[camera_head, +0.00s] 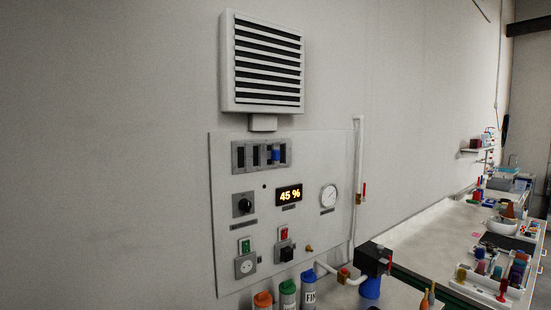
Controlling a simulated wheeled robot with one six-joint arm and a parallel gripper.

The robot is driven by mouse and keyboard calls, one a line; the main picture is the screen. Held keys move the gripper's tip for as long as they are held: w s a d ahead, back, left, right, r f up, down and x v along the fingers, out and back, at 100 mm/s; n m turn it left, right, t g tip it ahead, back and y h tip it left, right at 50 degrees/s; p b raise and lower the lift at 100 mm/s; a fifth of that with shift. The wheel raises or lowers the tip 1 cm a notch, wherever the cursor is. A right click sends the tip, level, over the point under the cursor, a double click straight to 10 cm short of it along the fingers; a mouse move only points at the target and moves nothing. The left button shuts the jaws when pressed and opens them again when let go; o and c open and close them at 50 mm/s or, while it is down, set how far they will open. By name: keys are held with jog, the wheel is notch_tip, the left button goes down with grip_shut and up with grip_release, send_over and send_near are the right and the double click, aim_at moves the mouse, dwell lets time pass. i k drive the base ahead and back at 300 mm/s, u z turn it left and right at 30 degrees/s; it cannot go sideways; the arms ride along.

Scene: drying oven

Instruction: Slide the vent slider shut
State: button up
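The vent slider (276,155) is a small blue tab in a grey slotted frame (234,158) high on the pale control panel (224,220). The tab sits toward the right end of the frame. Dark slots show to its left and a narrow dark strip shows to its right, so the vent looks partly open. A display (289,195) below reads 45 % in yellow. I do not see my gripper in this view, and nothing touches the slider.
A louvred grille box (226,62) is above the panel. A black knob (243,205), a round gauge (328,196) and switches are lower down. Several capped bottles (288,294), white piping (358,180) and a black box (374,259) stand near the panel's bottom. Wall space at left is clear.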

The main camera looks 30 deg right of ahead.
aim_at(274, 154)
jog(key=k, duration=1)
jog(key=z, duration=2.05)
jog(key=i, duration=1.35)
jog(key=u, duration=2.3)
jog(key=i, duration=0.5)
jog(key=z, duration=0.05)
